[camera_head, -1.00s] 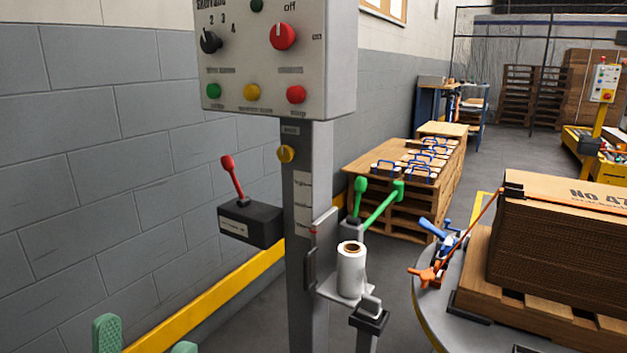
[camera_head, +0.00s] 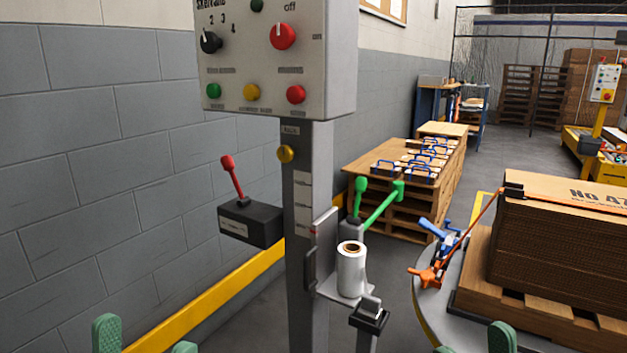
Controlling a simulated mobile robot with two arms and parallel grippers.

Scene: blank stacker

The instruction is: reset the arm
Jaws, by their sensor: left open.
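My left gripper (camera_head: 145,342) is at the bottom left edge, with its two green fingertips apart and nothing between them. My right gripper (camera_head: 473,345) shows at the bottom right edge, its green fingertips also apart, mostly cut off by the frame. Which arm the task names is not clear from the view. A red-handled lever (camera_head: 232,178) stands up, tilted left, on a black box (camera_head: 251,223) left of the grey post (camera_head: 301,260). Two green-handled levers, one upright (camera_head: 360,195) and one slanting right (camera_head: 383,207), are right of the post. Both grippers are apart from all levers.
A control panel (camera_head: 268,65) with knobs and buttons tops the post. A white film roll (camera_head: 351,272) stands on a bracket. A strapped carton stack (camera_head: 560,240) sits on a pallet on a round turntable (camera_head: 432,312) at right. A yellow rail (camera_head: 200,310) runs along the block wall.

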